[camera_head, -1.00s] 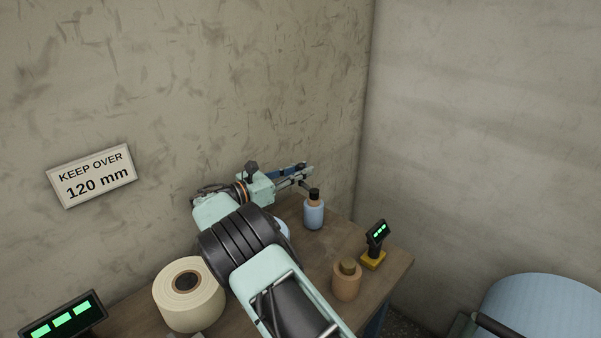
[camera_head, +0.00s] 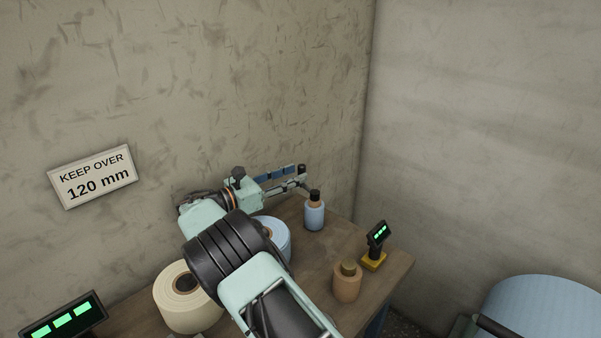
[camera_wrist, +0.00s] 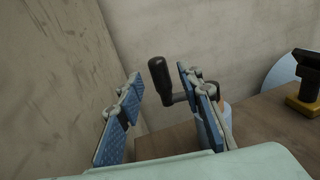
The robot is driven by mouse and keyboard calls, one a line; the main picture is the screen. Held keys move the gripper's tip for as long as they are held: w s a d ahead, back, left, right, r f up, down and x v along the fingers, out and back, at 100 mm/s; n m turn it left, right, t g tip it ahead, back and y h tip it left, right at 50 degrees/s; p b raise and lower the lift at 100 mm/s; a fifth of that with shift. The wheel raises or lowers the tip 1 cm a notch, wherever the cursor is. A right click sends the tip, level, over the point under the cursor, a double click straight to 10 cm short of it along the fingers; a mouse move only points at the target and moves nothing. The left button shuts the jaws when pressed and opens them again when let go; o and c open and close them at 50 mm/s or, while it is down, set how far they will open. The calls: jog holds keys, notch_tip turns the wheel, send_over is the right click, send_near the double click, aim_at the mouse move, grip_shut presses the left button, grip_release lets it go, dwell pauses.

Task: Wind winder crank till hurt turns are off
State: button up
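The winder crank shows in the wrist view as a black upright handle (camera_wrist: 160,76) on a short grey arm that runs behind my right finger. My gripper (camera_head: 287,178) is open, with blue-padded fingers apart and nothing held. In the wrist view my gripper (camera_wrist: 157,98) has the handle in the gap between its fingers, closer to the right one. I cannot tell whether the handle is between the pads or beyond them. A light blue roll (camera_head: 278,231) is partly hidden by my arm.
A small display (camera_head: 377,236) has a yellow base. A wall sign (camera_head: 92,178) reads "KEEP OVER 120 mm". A large blue roll (camera_head: 545,310) is lower right.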

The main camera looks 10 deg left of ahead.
jog(key=v, duration=0.8)
jog(key=shift+s+a, duration=0.2)
jog(key=shift+c, duration=0.6)
